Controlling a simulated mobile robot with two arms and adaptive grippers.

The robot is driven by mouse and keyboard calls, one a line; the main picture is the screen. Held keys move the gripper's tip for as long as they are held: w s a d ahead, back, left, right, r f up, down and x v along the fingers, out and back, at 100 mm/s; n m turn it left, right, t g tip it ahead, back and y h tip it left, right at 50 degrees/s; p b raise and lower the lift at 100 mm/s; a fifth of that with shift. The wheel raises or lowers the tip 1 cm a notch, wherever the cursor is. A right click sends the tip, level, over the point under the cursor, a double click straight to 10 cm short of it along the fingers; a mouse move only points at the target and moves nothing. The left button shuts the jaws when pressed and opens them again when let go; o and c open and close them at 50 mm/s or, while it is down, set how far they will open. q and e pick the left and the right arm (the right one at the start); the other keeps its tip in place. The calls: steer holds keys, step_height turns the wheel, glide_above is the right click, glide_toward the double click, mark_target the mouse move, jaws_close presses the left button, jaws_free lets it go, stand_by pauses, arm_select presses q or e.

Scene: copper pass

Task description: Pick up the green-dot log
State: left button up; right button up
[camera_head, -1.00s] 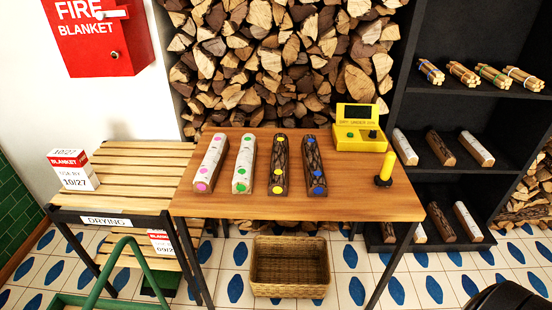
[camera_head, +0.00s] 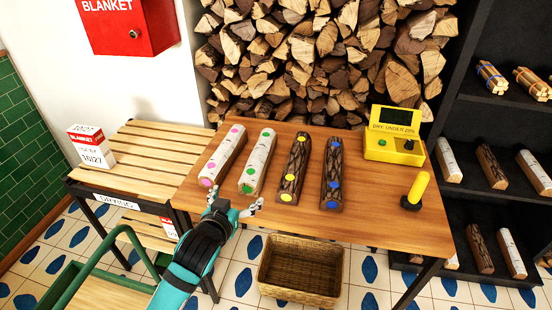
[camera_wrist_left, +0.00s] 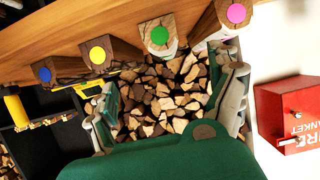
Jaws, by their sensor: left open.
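The green-dot log (camera_head: 257,162) has pale bark and green dots. It lies on the wooden table between the pink-dot log (camera_head: 224,156) and the yellow-dot log (camera_head: 295,168). My left gripper (camera_head: 236,203) is open and empty at the table's front edge, just in front of the near ends of the pink-dot and green-dot logs. In the left wrist view the green-dot log's end (camera_wrist_left: 159,36) shows ahead of the open fingers (camera_wrist_left: 170,95), with space between. The blue-dot log (camera_head: 332,175) lies further right. My right gripper is not in view.
A yellow meter (camera_head: 393,135) and a yellow-handled tool (camera_head: 415,190) stand on the table's right side. A wicker basket (camera_head: 300,268) is on the floor below. A slatted drying rack (camera_head: 150,155) stands left, a black shelf (camera_head: 480,110) right.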

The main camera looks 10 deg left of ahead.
mark_target(249, 184)
arm_select(q)
steer(key=x, duration=1)
steer(key=shift+f, duration=0.15)
steer(key=shift+a+x, duration=0.15)
steer(key=shift+x, duration=1.3)
steer(key=shift+a+x, duration=0.15)
steer(key=shift+x, duration=1.3)
steer(key=shift+f, duration=0.15)
steer(key=shift+s, duration=0.1)
steer(key=c, duration=1.8)
steer(key=shift+c, duration=0.2)
